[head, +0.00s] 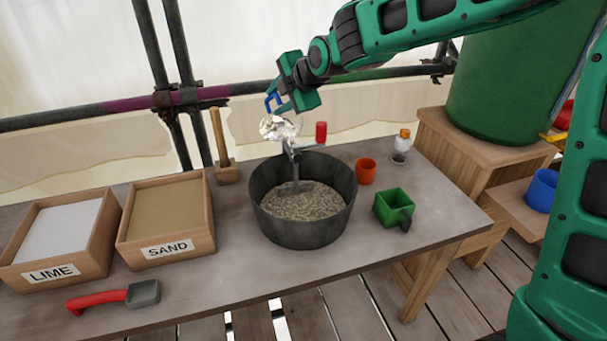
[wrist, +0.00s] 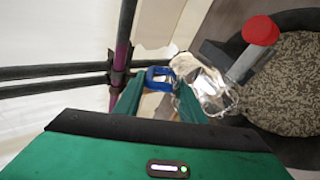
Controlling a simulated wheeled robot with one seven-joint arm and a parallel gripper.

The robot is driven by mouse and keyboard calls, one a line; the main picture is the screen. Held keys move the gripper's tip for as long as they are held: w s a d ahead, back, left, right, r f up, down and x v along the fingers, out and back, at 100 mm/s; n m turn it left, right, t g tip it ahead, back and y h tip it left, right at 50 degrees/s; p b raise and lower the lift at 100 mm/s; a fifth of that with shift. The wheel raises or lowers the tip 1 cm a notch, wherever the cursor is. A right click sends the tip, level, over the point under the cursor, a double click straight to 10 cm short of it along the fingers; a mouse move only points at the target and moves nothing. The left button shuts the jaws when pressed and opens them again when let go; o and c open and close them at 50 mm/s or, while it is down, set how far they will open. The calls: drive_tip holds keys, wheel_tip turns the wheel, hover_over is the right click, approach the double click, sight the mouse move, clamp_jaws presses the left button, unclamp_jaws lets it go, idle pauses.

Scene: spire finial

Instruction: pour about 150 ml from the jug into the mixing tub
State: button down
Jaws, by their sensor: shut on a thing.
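A clear, shiny jug (head: 277,128) with a blue handle (head: 272,103) hangs from my gripper (head: 284,103), which is shut on the handle. In the wrist view the clear jug (wrist: 205,84) and its blue handle (wrist: 160,77) are beside my gripper's fingers (wrist: 155,98). The jug appears tilted, but its mouth and water level are hard to make out. It shows near the back rim of the black mixing tub (head: 305,232). No stream is visible. The tub holds grey-brown grainy material (head: 310,203); the wrist view shows its dark rim (wrist: 292,20).
A grey tool with a red grip (head: 321,131) stands in the tub, close to the jug. An orange cup (head: 365,171), a green container (head: 394,208) and a small bottle (head: 401,147) stand right. LIME (head: 50,273) and SAND (head: 167,249) boxes, a red-handled scoop (head: 98,301) and a mallet (head: 227,173) are left.

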drive_tip(key=shift+s+d+f+t+y+p, duration=0.2)
drive_tip(key=shift+s+d+t+y+p, duration=0.25)
drive_tip(key=shift+t+p, duration=0.4)
drive_tip(key=shift+s+d+f+t+y+p, duration=0.25)
drive_tip(key=shift+s+t+y+p, duration=0.3)
drive_tip(key=shift+p, duration=0.4)
idle(1.9)
drive_tip(key=shift+s+r, duration=0.1)
drive_tip(key=shift+w+r, duration=0.15)
drive_tip(key=shift+w, duration=0.05)
drive_tip(key=shift+w+a+r+g+h, duration=0.25)
drive_tip(key=shift+w+g+h, duration=0.25)
drive_tip(key=shift+g+h, duration=0.1)
drive_tip(key=shift+w+a+r+g+h, duration=0.2)
drive_tip(key=shift+w+a+g+h, duration=0.45)
drive_tip(key=shift+g, duration=0.35)
drive_tip(key=shift+w+a+g+h, duration=0.25)
drive_tip(key=shift+a+g, duration=0.05)
drive_tip(key=shift+g, duration=0.3)
drive_tip(key=shift+w, duration=0.3)
